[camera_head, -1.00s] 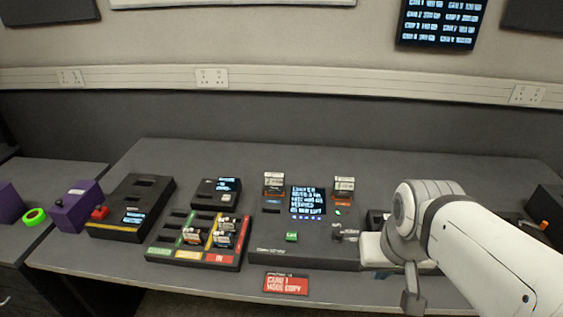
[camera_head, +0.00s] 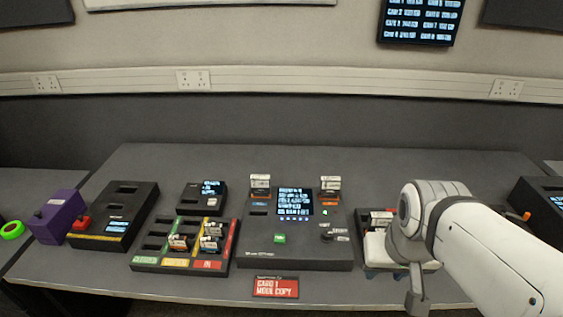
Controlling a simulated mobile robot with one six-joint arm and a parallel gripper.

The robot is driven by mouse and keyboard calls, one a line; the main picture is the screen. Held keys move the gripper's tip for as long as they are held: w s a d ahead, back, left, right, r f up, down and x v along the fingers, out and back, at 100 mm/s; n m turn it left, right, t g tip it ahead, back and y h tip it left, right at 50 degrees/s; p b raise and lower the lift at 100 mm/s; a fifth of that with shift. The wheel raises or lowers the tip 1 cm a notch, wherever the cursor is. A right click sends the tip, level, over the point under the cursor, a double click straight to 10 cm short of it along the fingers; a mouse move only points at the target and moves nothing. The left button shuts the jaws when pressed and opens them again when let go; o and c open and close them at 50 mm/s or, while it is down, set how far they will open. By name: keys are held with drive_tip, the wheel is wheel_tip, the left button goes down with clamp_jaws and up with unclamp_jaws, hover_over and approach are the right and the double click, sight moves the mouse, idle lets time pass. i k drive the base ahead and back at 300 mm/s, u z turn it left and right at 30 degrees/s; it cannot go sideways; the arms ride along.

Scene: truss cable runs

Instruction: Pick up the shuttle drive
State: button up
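Which item is the shuttle drive cannot be told for certain, as the labels are too small to read. A small drive with a pale label (camera_head: 381,217) sits in a black holder (camera_head: 362,219) to the right of the console, just behind my gripper. Two more labelled drives stand in the back of the console, one at left (camera_head: 260,186) and one at right (camera_head: 330,187). My gripper (camera_head: 385,268) is low over the front right of the desk. My arm hides part of the holder, and the fingertips are not clear enough to show open or shut.
The black console (camera_head: 295,252) has a lit screen. A sorting tray (camera_head: 150,262) with green, yellow and red lanes holds several small drives. A small screen unit (camera_head: 190,203), another black device (camera_head: 100,238), a purple box (camera_head: 58,212) and a red sign (camera_head: 276,287) stand around. The rear desk is clear.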

sight(260, 184)
drive_tip(key=z, duration=2.2)
drive_tip(key=k, duration=1.85)
drive_tip(key=u, duration=1.15)
drive_tip(key=i, duration=1.5)
drive_tip(key=u, duration=0.05)
